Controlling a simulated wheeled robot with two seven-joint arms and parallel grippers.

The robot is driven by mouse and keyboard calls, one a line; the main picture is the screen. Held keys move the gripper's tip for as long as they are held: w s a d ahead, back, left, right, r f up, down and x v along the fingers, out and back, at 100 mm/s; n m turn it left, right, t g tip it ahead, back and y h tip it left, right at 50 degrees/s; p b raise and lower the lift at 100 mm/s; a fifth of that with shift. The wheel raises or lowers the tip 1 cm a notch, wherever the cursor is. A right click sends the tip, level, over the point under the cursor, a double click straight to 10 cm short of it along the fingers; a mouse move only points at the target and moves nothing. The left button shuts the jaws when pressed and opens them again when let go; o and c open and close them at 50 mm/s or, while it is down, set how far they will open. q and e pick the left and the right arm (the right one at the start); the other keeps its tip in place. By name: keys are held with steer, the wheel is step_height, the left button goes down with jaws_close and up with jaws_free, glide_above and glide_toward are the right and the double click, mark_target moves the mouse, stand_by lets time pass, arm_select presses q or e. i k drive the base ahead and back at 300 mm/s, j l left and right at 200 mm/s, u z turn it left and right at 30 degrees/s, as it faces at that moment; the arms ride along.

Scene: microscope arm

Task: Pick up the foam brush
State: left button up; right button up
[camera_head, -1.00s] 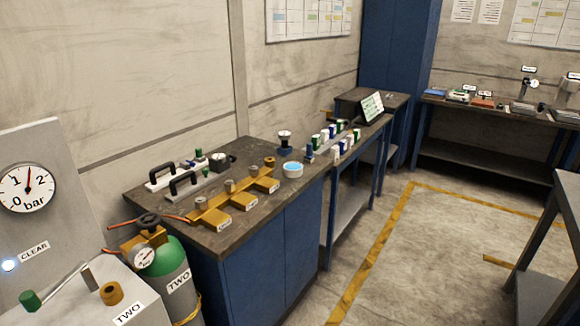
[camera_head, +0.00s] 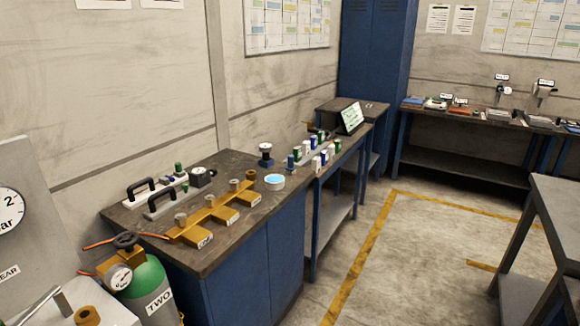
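I cannot make out a foam brush in the head view. Small items on the far right bench (camera_head: 470,118) are too small to tell apart, and a brush could be hidden among them. Neither of my grippers shows in the view.
A blue cabinet bench (camera_head: 225,250) holds a brass manifold (camera_head: 215,212), black-handled blocks (camera_head: 150,190) and a round dish with blue inside (camera_head: 274,181). A green gas cylinder (camera_head: 150,285) stands front left. A grey table (camera_head: 565,200) is at right. The yellow-lined floor (camera_head: 430,235) is clear.

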mark_target(291, 169)
steer(key=i+l+u, duration=0.1)
steer(key=i+l, duration=0.2)
steer(key=i+l+u, duration=0.15)
steer(key=i+l, duration=0.15)
steer(key=i, duration=0.25)
steer(key=i+l+u, duration=0.1)
steer(key=i+l, duration=0.3)
steer(key=i+l+u, duration=0.1)
steer(key=i+l, duration=0.25)
steer(key=i+l+u, duration=0.15)
steer(key=i+l, duration=0.25)
steer(key=i+l+u, duration=0.1)
steer(key=i+l, duration=0.2)
steer(key=l, duration=0.25)
steer(key=i+l+u, duration=0.1)
steer(key=i+l, duration=0.25)
steer(key=l, duration=0.15)
steer(key=i+l+u, duration=0.15)
steer(key=i+l, duration=0.15)
steer(key=l, duration=0.2)
